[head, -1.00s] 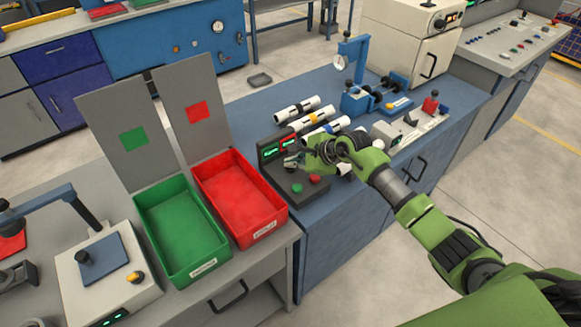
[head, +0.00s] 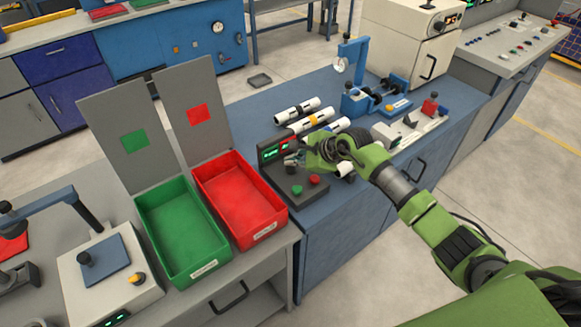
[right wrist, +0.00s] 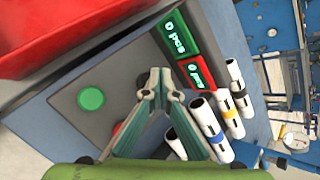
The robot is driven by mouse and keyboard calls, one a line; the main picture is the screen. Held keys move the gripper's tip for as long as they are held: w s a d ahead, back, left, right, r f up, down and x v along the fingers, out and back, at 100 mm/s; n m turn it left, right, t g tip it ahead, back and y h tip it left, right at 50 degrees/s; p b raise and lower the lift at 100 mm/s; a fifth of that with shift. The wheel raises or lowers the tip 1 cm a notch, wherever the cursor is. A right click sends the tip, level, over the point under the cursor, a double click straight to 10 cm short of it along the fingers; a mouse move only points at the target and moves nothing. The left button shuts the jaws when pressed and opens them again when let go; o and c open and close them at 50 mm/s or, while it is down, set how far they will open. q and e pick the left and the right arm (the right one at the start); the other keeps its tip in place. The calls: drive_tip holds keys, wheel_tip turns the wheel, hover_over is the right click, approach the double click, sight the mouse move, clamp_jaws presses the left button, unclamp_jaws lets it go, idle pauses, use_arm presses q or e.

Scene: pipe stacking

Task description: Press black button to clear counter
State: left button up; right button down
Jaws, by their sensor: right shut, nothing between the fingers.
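The dark control box (head: 275,179) stands on the blue counter, right of the red bin. It carries a green button (head: 297,190), a red button (head: 314,180) and a small display panel (head: 271,154). The right wrist view shows the green button (right wrist: 91,98) and a display reading "0 pcs" (right wrist: 175,38). My right gripper (head: 292,159) is over the box near the displays; its fingertips (right wrist: 160,74) are together and empty. The black button is not clearly visible, and the fingers cover part of the box. I cannot tell whether they touch it. My left gripper is not in view.
White banded pipes (head: 297,110) lie right of the box, close to my right arm. A green bin (head: 183,232) and a red bin (head: 240,205) stand left of the box. A blue gauge stand (head: 352,75) is farther back.

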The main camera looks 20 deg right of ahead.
sight(292, 169)
drive_tip(key=shift+r+p, duration=1.6)
drive_tip(key=shift+r, duration=0.9)
